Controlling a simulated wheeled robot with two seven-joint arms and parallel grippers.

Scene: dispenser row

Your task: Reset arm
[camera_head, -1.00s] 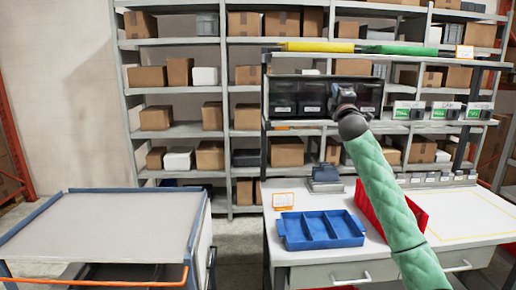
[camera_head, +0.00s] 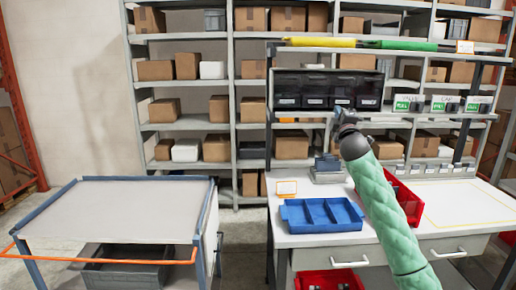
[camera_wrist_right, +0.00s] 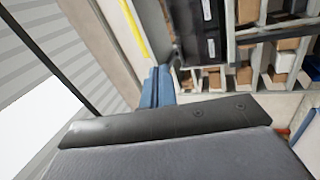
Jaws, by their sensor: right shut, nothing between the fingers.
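My right arm, in a green quilted sleeve, comes in from the lower right in the head view. Its gripper (camera_head: 343,114) is small and dark at the arm's far end, in front of the workbench's shelf and just below the black drawer unit (camera_head: 328,90). The gripper is shut and empty. In the right wrist view, a dark grey part of my own arm fills the lower half, and the black drawers (camera_wrist_right: 205,30) show tilted at the top. My left gripper is not in any view.
A blue divided tray (camera_head: 322,226) and a red bin (camera_head: 408,205) stand on the white workbench (camera_head: 455,222). A grey-topped cart (camera_head: 115,210) with an orange handle stands at left, its top clear. Shelves with cardboard boxes (camera_head: 212,147) line the back. Floor shows between cart and bench.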

